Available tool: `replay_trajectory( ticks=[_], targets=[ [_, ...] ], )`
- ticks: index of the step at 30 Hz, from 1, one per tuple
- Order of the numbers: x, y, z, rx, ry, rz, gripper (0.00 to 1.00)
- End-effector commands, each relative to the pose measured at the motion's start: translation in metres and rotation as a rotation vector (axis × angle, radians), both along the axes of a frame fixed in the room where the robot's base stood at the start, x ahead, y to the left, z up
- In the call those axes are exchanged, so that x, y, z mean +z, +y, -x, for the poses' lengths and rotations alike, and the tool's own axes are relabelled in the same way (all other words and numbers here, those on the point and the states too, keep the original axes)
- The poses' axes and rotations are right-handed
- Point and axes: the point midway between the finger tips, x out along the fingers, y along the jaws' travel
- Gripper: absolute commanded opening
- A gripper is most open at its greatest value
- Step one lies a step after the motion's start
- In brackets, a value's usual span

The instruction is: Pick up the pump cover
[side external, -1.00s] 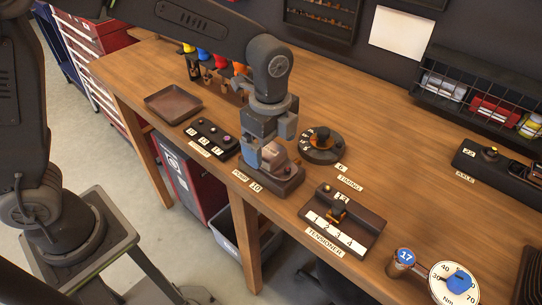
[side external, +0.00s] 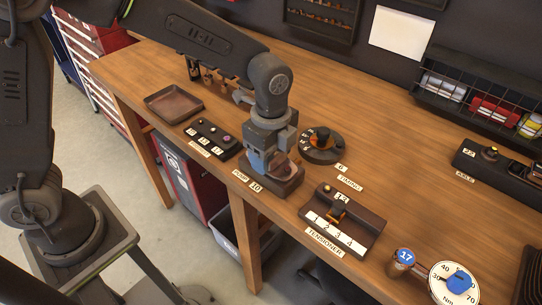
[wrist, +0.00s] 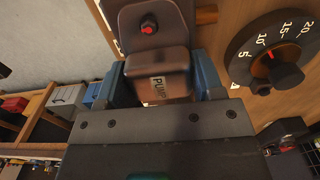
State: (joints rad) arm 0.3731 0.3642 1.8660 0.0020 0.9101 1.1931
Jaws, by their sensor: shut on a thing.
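The pump cover (wrist: 160,62), a brown block labelled PUMP, sits between the two blue fingers of my gripper (wrist: 160,82) in the wrist view. The fingers press on its two sides, and my gripper is shut on it. In the side view my gripper (side external: 266,156) is low over the dark pump station (side external: 277,187) at the bench's front edge. The cover is mostly hidden behind the fingers there. A dark plate with a red-tipped knob (wrist: 149,28) lies just beyond the cover. I cannot tell whether the cover still touches the station.
The round timing dial (side external: 320,147) stands close on the right; its black knob also shows in the wrist view (wrist: 286,76). The tensioner block (side external: 343,220) is nearer the front right. A button panel (side external: 213,138) and an empty tray (side external: 173,103) lie to the left.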

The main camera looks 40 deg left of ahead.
Motion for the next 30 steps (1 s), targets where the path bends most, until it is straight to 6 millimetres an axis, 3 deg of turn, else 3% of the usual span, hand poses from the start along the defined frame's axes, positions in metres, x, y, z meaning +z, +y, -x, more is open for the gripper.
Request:
replay_trajectory(
  ticks=[3, 14, 22, 30],
  targets=[
    [0.001, 0.000, 0.000, 0.000, -0.001, 0.001, 0.33],
    [0.007, 0.000, -0.001, 0.000, -0.002, 0.001, 0.32],
    [0.045, 0.000, 0.000, -0.002, -0.004, 0.004, 0.32],
    [0.079, 0.064, 0.002, 0.006, -0.003, 0.002, 0.32]
  ],
)
